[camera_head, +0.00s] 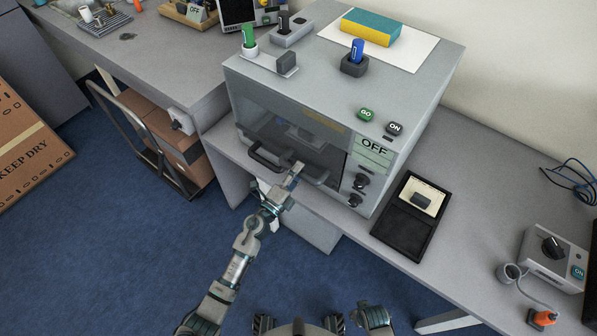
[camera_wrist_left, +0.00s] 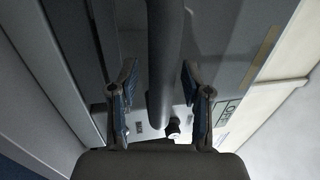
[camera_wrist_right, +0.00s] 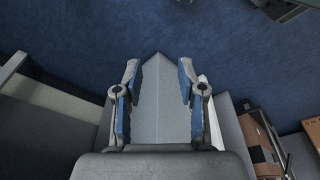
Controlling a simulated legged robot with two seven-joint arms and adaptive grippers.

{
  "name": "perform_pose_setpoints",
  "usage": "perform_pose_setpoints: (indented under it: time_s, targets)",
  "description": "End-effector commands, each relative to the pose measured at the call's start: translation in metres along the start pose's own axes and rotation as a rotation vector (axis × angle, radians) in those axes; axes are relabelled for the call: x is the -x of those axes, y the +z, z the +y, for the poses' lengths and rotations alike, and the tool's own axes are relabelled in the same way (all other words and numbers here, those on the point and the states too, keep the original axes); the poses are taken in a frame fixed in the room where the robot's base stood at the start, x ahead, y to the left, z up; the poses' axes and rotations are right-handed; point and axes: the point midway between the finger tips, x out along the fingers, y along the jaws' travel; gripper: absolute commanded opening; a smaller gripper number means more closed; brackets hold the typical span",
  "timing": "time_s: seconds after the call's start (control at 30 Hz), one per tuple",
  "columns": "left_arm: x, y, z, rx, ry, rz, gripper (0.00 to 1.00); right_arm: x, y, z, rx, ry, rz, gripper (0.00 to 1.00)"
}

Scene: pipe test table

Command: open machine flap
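The grey machine (camera_head: 300,80) stands on the table with its glass-fronted flap (camera_head: 290,135) closed at the front. A dark bar handle (camera_head: 268,160) runs along the flap's lower edge. My left gripper (camera_head: 296,172) is at the right part of this handle. In the left wrist view, the handle (camera_wrist_left: 165,60) passes between the two open fingers of my left gripper (camera_wrist_left: 160,100), with gaps on both sides. In the right wrist view, my right gripper (camera_wrist_right: 160,95) is open and empty, above the blue floor. The left gripper hides part of the handle in the head view.
The machine front has an OFF display (camera_head: 372,151) and black knobs (camera_head: 360,182). A black tray (camera_head: 412,215) lies on the table to its right. A blue and yellow block (camera_head: 371,27) and several plugs are on top. A cart with boxes (camera_head: 160,130) stands left.

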Motion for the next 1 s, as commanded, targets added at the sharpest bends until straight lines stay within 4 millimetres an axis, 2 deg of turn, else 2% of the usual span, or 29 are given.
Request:
perform_pose_setpoints:
  time_s: [0.03, 0.1, 0.17, 0.53, 0.7, 1.0]
  targets:
    - [0.000, 0.000, 0.000, 0.000, 0.000, 0.000, 0.31, 0.000, 0.000, 0.000, 0.000, -0.001, 0.000, 0.40]
    - [0.000, -0.001, 0.000, -0.001, 0.001, 0.000, 0.13, 0.000, 0.000, -0.001, -0.001, -0.002, 0.001, 0.40]
    - [-0.001, -0.001, 0.000, -0.002, 0.001, 0.000, 0.00, 0.000, -0.001, -0.002, -0.001, -0.003, 0.001, 0.40]
    - [0.000, -0.001, 0.000, -0.002, 0.008, 0.001, 0.00, 0.001, -0.002, -0.001, 0.000, -0.002, 0.009, 0.40]
    - [0.003, 0.003, -0.003, -0.002, 0.024, 0.002, 0.00, -0.024, 0.013, 0.000, 0.003, -0.001, -0.013, 0.40]
    - [0.008, 0.006, -0.004, -0.001, 0.042, 0.006, 0.00, -0.043, 0.024, -0.002, 0.005, -0.002, -0.018, 0.40]
